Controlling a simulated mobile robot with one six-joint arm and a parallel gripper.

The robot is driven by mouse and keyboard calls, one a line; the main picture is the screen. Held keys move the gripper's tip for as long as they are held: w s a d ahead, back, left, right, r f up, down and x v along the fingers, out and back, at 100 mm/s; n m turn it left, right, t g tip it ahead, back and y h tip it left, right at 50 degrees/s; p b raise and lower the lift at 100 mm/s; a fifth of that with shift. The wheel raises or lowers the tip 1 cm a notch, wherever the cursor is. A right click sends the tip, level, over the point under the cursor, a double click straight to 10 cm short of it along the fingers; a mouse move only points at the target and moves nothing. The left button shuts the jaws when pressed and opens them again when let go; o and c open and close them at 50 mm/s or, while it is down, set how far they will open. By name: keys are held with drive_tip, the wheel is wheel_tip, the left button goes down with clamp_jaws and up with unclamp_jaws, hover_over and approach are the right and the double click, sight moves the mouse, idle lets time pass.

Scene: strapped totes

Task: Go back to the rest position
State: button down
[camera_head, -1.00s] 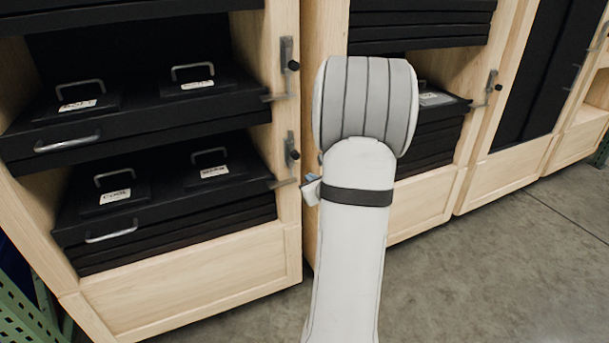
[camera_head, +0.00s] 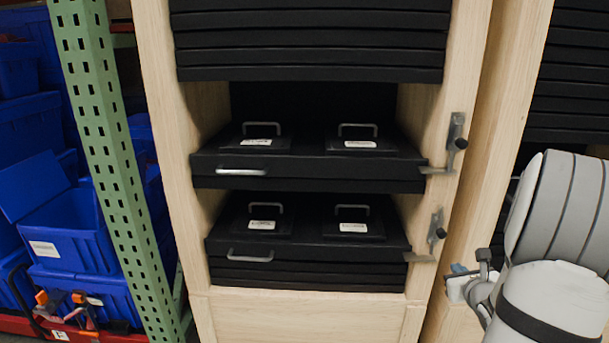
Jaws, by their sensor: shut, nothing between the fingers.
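My gripper (camera_head: 466,282) shows at the lower right, partly hidden behind my grey and white arm. Its small tip is beside the right post of the wooden cabinet (camera_head: 304,318), and it appears shut with nothing held. Whether it touches the post cannot be told. No mark for a rest position shows.
The cabinet holds black drawers with handled, labelled lids, an upper one (camera_head: 307,171) and a lower one (camera_head: 308,256). Metal latches (camera_head: 455,140) stick out from its right post. A green perforated rack post (camera_head: 112,150) and blue bins (camera_head: 65,235) stand at the left.

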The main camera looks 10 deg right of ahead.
drive_tip(key=w+a+r+n+y+p, duration=0.1)
drive_tip(key=a+r+n+y+p, duration=0.3)
drive_tip(key=a, duration=0.4)
drive_tip(key=w+a+r+n+y+p, duration=0.1)
drive_tip(key=w+a+r+n+y, duration=0.15)
drive_tip(key=a+r+n, duration=0.5)
drive_tip(key=s+a+r+n+g+y+p, duration=0.1)
drive_tip(key=s+a+n+g+y+p, duration=0.2)
drive_tip(key=a, duration=0.4)
drive_tip(key=s+a+r+n+g+y+p, duration=0.1)
drive_tip(key=s+a+r+n+g+p, duration=0.15)
drive_tip(key=a+n, duration=0.35)
drive_tip(key=s+a+r+n+g+p, duration=0.3)
drive_tip(key=s+a+n+g, duration=0.1)
drive_tip(key=s+a+n, duration=0.35)
drive_tip(key=s+d+r+n+g+h+p, duration=0.1)
drive_tip(key=s+d+r+n+h+p, duration=0.3)
drive_tip(key=s+r+n+h+p, duration=0.1)
drive_tip(key=shift+s+r+n+h, duration=0.35)
drive_tip(key=shift+s+n+h, duration=0.4)
drive_tip(key=shift+s+n, duration=0.85)
drive_tip(key=shift+w+n+g, duration=0.25)
drive_tip(key=shift+w+n, duration=0.05)
